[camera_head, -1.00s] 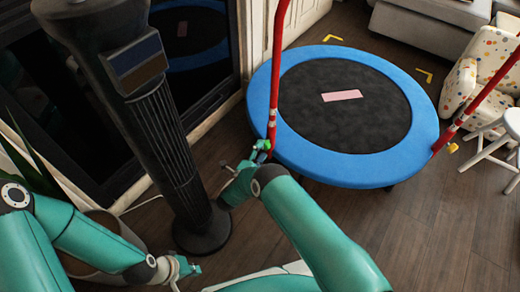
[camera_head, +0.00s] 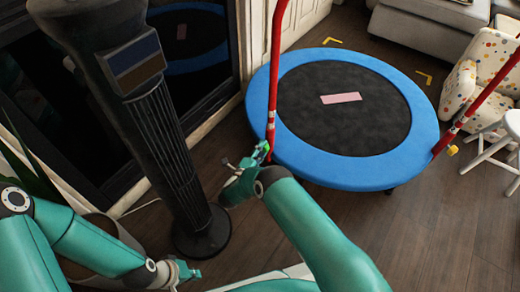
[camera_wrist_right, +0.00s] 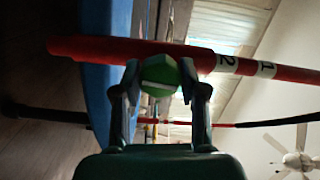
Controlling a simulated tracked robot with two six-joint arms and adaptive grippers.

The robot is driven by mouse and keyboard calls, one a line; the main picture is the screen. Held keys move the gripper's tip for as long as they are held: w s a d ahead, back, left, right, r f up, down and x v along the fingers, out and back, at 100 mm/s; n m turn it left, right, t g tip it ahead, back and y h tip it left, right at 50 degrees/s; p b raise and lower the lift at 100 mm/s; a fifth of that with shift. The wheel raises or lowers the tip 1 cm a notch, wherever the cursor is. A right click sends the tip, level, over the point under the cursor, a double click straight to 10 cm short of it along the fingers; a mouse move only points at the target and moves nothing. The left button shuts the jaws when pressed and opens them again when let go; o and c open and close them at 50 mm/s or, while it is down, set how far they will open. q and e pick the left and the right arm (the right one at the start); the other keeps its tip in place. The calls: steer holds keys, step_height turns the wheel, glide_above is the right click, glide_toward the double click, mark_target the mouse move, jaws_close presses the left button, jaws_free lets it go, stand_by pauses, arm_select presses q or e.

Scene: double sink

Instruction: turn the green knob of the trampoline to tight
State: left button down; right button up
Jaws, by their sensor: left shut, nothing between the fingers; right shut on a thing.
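The round blue trampoline (camera_head: 405,158) with a black mat stands on the floor at the centre right of the head view. A red post (camera_head: 275,75) rises at its left edge. The green knob (camera_wrist_right: 159,75) sits on the red post (camera_wrist_right: 105,50) in the right wrist view, between the fingers of my right gripper (camera_wrist_right: 160,88). That gripper is shut on the knob; it also shows in the head view (camera_head: 262,154), where it covers most of the knob. My left gripper (camera_head: 186,273) is shut and empty at the lower left, away from the trampoline.
A black tower fan (camera_head: 170,140) stands left of my right arm. A second red post (camera_head: 480,100) with a yellow knob (camera_head: 452,150) is at the trampoline's right. A white stool (camera_head: 490,150) and a dotted armchair (camera_head: 475,75) stand at the right. Floor in front is clear.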

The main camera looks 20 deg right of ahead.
steer(key=shift+d, duration=0.4)
steer(key=shift+d+m, duration=0.15)
steer(key=shift+m, duration=0.65)
steer(key=m+b, duration=0.1)
steer(key=m, duration=0.5)
steer(key=shift+d, duration=0.1)
steer(key=m, duration=0.4)
steer(key=shift+m, duration=0.3)
steer(key=m, duration=0.5)
steer(key=shift+w+r+h+b, duration=0.1)
steer(key=shift+r+h+b, duration=0.05)
steer(key=shift+h+b, duration=0.2)
steer(key=o, duration=1.1)
steer(key=shift+o, duration=0.2)
